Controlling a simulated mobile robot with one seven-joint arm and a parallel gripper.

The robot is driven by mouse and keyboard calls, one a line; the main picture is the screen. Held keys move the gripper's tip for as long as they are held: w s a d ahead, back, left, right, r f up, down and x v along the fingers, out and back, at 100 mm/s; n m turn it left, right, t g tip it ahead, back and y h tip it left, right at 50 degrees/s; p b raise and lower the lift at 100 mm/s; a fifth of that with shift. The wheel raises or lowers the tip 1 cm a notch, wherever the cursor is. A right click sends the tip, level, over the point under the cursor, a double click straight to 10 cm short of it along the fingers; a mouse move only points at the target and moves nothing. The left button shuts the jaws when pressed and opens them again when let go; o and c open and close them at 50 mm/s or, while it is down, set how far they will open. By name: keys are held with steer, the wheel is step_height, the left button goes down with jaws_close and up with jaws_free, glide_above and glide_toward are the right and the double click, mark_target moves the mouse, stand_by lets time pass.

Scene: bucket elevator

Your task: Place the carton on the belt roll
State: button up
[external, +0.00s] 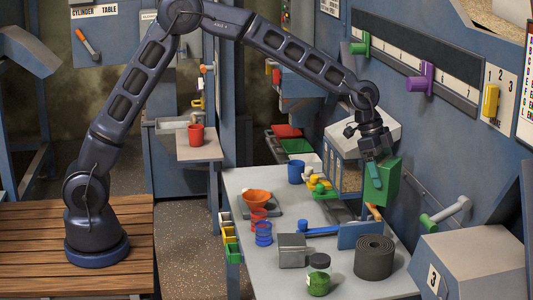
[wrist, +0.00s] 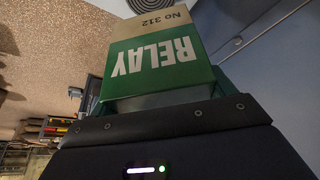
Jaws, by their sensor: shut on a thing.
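The green carton (external: 387,184) is in my gripper (external: 374,168), above the right side of the table. In the wrist view the carton (wrist: 157,62) shows its green and tan face with the words RELAY and No 312. My gripper is shut on it; the fingers are partly hidden in the wrist view. The belt roll (external: 374,257), a dark grey coil, stands on the table lower in the external view, apart from the carton. A grey ringed shape at the top edge of the wrist view appears to be the belt roll (wrist: 151,3).
A blue block (external: 358,235) stands just behind the belt roll. A grey metal box (external: 292,250), a dark lid (external: 319,260) and a green jar (external: 318,284) are to its left. The blue machine wall and a grey crank handle (external: 450,212) are close on the right.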

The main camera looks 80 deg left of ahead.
step_height(320, 180, down, 15)
steer(key=shift+r, duration=0.2)
stand_by(0.4)
steer(key=shift+f, duration=0.1)
steer(key=o, duration=1.2)
